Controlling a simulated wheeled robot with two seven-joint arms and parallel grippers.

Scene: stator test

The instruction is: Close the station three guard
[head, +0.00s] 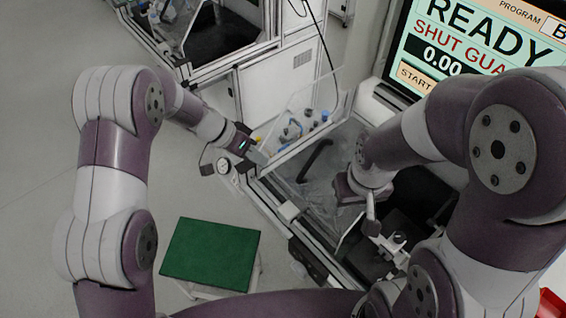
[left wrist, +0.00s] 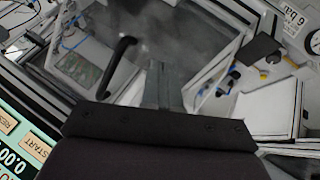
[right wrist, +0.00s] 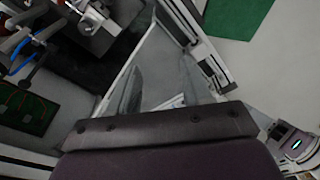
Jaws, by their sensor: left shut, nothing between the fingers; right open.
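The transparent guard with a black bar handle (head: 315,160) is at the station in the middle of the head view. The handle also shows in the left wrist view (left wrist: 118,66), left of the fingers. My left gripper (head: 262,157) is shut and empty, beside the station's left side and apart from the handle; its closed fingers show in the left wrist view (left wrist: 160,86). My right gripper is open and empty over the station's front part, its spread fingers showing in the right wrist view (right wrist: 163,92). In the head view its fingertips are hard to make out.
A screen (head: 470,45) reads READY, with a red SHUT GUARD line cut off by my right arm. A green-topped stand (head: 212,252) is on the floor at front left. Clear floor lies further left.

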